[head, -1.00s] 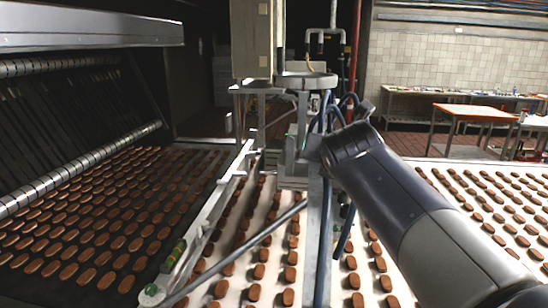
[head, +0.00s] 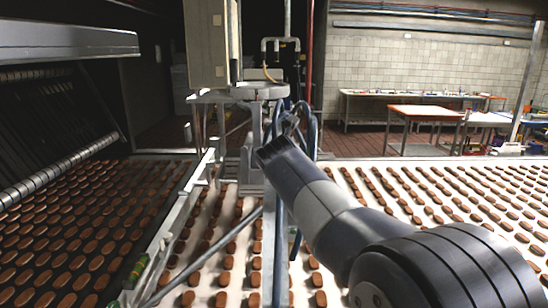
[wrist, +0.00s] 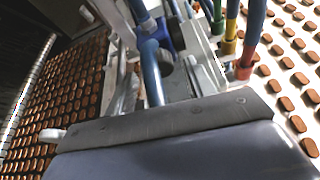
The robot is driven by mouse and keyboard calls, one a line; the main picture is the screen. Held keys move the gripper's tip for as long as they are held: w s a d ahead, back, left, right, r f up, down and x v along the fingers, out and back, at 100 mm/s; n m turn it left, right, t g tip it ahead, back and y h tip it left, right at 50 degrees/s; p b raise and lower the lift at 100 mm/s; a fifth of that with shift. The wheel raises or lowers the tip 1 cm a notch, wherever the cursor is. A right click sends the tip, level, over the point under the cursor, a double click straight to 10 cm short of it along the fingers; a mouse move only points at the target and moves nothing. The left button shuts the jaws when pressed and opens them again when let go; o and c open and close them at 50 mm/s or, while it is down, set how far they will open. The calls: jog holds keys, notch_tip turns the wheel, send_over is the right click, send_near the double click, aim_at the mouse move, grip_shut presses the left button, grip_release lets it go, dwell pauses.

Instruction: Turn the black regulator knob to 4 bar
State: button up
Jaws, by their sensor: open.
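My gripper (head: 268,152) is at the far end of my arm in the head view, in front of the metal stand (head: 250,180) and its blue hoses (head: 302,125). Its jaws are open, but its fingertips are hard to make out. In the wrist view, its dark-edged body (wrist: 165,122) fills the bottom, with hoses and pale metal fittings just beyond. I cannot clearly pick out the black regulator knob or its gauge in either view. A dark round part (wrist: 166,60) shows between the fittings, but I cannot tell what it is.
Conveyors with rows of brown biscuits (head: 75,240) lie left and right of the stand. Blue, green, yellow and red hose ends (wrist: 244,62) crowd the fittings. A beige cabinet (head: 207,45) hangs above the stand. Tables (head: 425,112) stand far back right.

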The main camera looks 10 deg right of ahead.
jog(key=shift+x, duration=1)
jog(key=shift+c, duration=0.4)
